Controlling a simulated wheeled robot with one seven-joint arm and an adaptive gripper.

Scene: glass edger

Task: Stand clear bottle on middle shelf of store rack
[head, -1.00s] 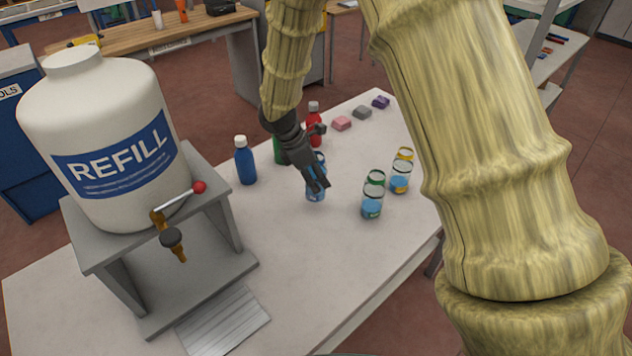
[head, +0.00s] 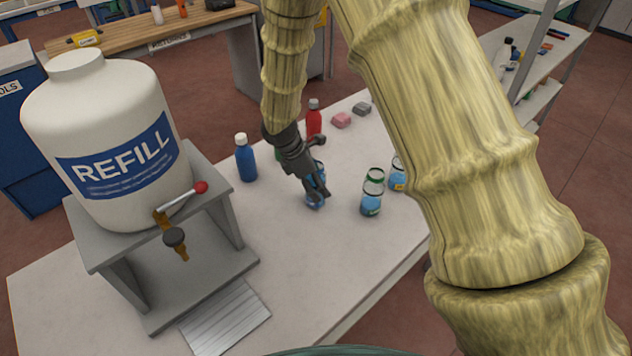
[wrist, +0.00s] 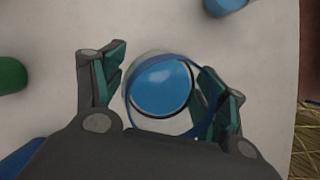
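A clear bottle with blue contents and a blue ring (head: 316,200) stands on the white table (head: 330,270); my gripper (head: 316,190) partly hides it in the head view. In the wrist view the bottle (wrist: 163,88) is seen from above, between the two fingers of my gripper (wrist: 160,85). The fingers are apart, one on each side. A gap shows at the left finger; the right finger is very close, and I cannot tell if it touches. The store rack (head: 530,85) appears to be the shelving at the upper right, partly hidden by my arm.
A blue bottle (head: 246,160) and red bottle (head: 314,118) stand left and behind. The REFILL tank (head: 110,140) is left. The table front is clear.

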